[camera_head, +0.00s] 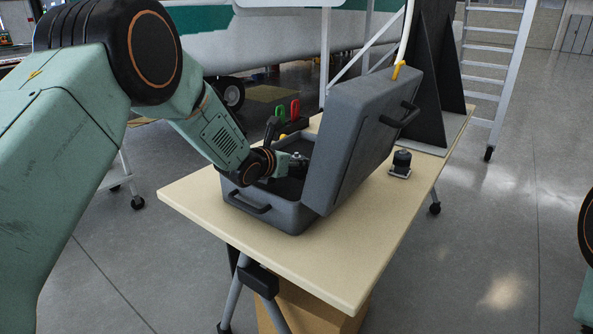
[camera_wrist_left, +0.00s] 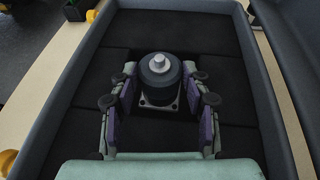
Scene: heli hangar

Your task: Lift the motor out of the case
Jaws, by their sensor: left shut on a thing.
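The grey case (camera_head: 268,214) stands open on the table, its lid (camera_head: 362,135) tilted up on the right side. In the left wrist view the motor (camera_wrist_left: 160,78) is a dark cylinder with a light shaft on a square plate, over the case's black foam (camera_wrist_left: 90,95). My left gripper (camera_wrist_left: 160,100) has its fingers on both sides of the motor, shut on it. In the head view my left gripper (camera_head: 297,161) reaches into the case, and the lid and case wall partly hide it. How high the motor is above the foam I cannot tell. My right gripper is not in view.
The wooden table (camera_head: 350,262) has free room in front of the case. A small dark motor-like part (camera_head: 401,163) stands on a light plate right of the lid. Red and green handled tools (camera_head: 290,112) are behind the case. A ladder (camera_head: 497,75) stands at the back right.

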